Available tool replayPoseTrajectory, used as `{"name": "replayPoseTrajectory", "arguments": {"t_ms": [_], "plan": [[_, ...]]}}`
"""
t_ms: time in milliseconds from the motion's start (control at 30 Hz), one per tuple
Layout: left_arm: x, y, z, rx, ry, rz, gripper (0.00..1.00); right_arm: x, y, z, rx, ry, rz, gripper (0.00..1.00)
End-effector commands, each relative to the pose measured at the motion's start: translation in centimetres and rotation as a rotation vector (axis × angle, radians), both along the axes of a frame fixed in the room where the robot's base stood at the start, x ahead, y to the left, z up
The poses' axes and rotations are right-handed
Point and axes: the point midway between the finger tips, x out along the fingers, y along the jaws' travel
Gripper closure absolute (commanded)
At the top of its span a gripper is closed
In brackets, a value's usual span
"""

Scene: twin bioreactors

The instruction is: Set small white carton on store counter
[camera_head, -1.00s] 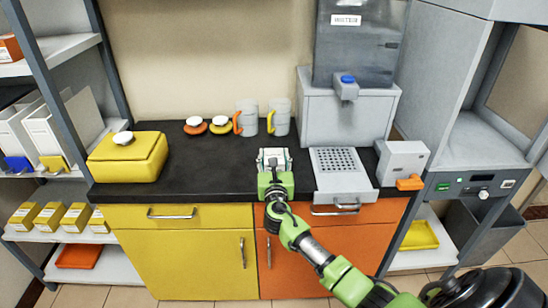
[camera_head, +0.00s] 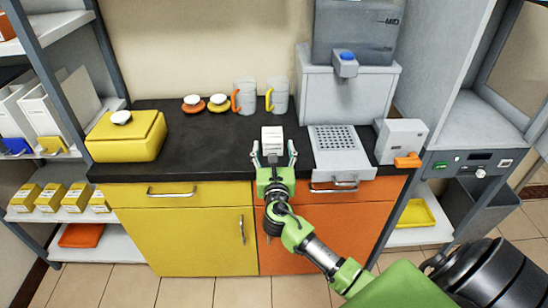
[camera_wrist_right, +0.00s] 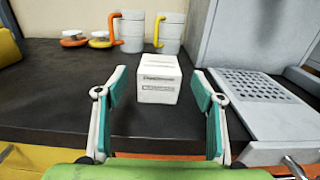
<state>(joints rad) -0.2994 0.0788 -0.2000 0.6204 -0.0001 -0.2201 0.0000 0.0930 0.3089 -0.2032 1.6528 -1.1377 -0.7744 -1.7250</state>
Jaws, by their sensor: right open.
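The small white carton (camera_head: 272,139) stands upright on the black store counter (camera_head: 215,150), near the front middle. It also shows in the right wrist view (camera_wrist_right: 159,80), with lines of print on its front face. My right gripper (camera_head: 274,152) is open at the counter's front edge, in front of the carton. In the right wrist view its two teal-padded fingers (camera_wrist_right: 160,90) are spread wide, with the carton beyond and between them, apart from both. My left gripper is not in view.
Two mugs (camera_head: 244,96) and two small round-topped items (camera_head: 193,103) stand behind the carton. A yellow box (camera_head: 127,142) is at the left. A perforated drip tray (camera_head: 337,142) and grey dispenser (camera_head: 346,105) are close on the right.

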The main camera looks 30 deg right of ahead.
Motion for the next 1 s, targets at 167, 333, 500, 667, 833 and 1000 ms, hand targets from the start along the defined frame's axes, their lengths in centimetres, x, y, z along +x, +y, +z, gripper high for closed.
{"name": "replayPoseTrajectory", "arguments": {"t_ms": [167,333,500,667,833,1000], "plan": [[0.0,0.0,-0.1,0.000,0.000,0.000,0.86,-2.7,1.7,-0.2,0.001,0.002,0.001,0.38],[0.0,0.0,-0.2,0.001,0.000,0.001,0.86,-3.9,2.4,0.0,0.001,0.001,0.000,0.38],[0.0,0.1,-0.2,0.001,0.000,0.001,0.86,-4.1,2.5,0.0,0.000,0.000,0.000,0.38],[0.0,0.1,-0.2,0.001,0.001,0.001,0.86,-4.1,2.5,0.0,0.000,0.000,0.000,0.38],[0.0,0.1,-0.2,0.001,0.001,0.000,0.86,-4.1,2.5,0.0,0.000,0.000,0.000,0.38],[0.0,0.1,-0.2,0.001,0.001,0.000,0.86,-4.6,2.5,-0.5,0.061,-0.011,-0.011,0.38]]}}
